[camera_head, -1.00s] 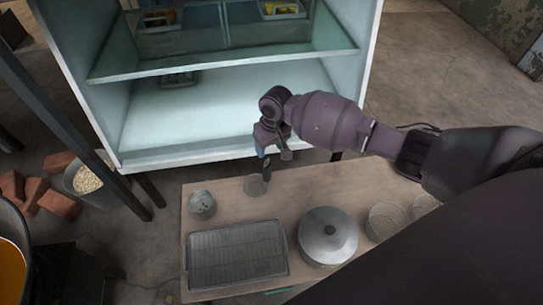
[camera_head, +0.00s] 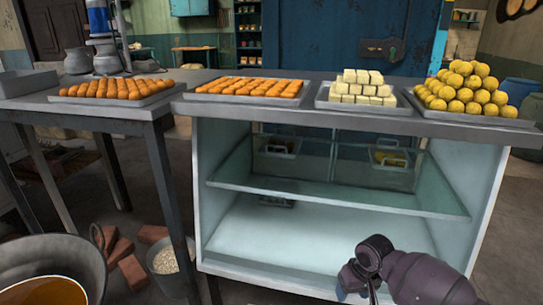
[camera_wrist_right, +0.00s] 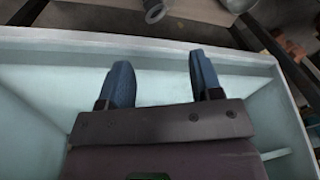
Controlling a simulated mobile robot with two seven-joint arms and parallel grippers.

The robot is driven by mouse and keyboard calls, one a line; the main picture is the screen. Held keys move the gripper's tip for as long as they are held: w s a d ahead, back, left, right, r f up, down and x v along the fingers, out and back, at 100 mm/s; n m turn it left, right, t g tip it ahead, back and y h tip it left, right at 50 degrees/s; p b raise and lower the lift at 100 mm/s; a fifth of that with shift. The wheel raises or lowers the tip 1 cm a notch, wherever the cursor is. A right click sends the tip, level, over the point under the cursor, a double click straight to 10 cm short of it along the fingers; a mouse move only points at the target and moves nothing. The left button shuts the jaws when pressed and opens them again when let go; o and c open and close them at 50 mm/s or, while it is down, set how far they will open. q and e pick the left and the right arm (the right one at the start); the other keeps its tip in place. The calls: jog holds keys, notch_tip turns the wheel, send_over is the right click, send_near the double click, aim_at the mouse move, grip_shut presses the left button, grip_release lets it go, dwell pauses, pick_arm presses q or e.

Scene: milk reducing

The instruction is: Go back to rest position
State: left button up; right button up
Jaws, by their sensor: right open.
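My right gripper (camera_wrist_right: 160,84) is open and empty in the right wrist view, its two blue fingers apart. The pale edge of the display cabinet (camera_wrist_right: 240,62) lies beneath it there. In the head view, my right wrist and gripper (camera_head: 365,288) show at the bottom right, in front of the cabinet's open lower shelf (camera_head: 285,232). The fingertips are mostly cut off by the lower picture edge there. My left gripper is not in view.
The cabinet's counter holds trays of orange sweets (camera_head: 252,87), white blocks (camera_head: 358,88) and yellow balls (camera_head: 468,88). A dark table (camera_head: 75,105) stands at left. A large pot (camera_head: 50,262), bricks (camera_head: 130,272) and a grain bucket (camera_head: 165,262) are on the floor.

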jog(key=w+a+r+n+t+y, duration=0.1)
jog(key=w+a+r+n+t, duration=0.2)
jog(key=w+a+r+t, duration=0.25)
jog(key=s+r+n+t+y+p, duration=0.2)
jog(key=s+r+t+p, duration=0.35)
jog(key=s, duration=0.75)
pick_arm(q)
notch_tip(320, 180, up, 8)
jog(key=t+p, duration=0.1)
jog(key=p, duration=0.2)
pick_arm(e)
jog(key=s+d+f+m+h, duration=0.1)
jog(key=s+d, duration=0.1)
jog(key=s, duration=0.7)
jog(key=s+d+f+m+h, duration=0.2)
jog(key=s+d, duration=0.1)
jog(key=s, duration=0.6)
jog(key=s+d+f+m+g+h, duration=0.1)
jog(key=s+d+m, duration=0.1)
jog(key=s, duration=0.7)
jog(key=shift+s+d+f+h, duration=0.3)
jog(key=shift+s+d+f, duration=0.05)
jog(key=shift+d, duration=0.2)
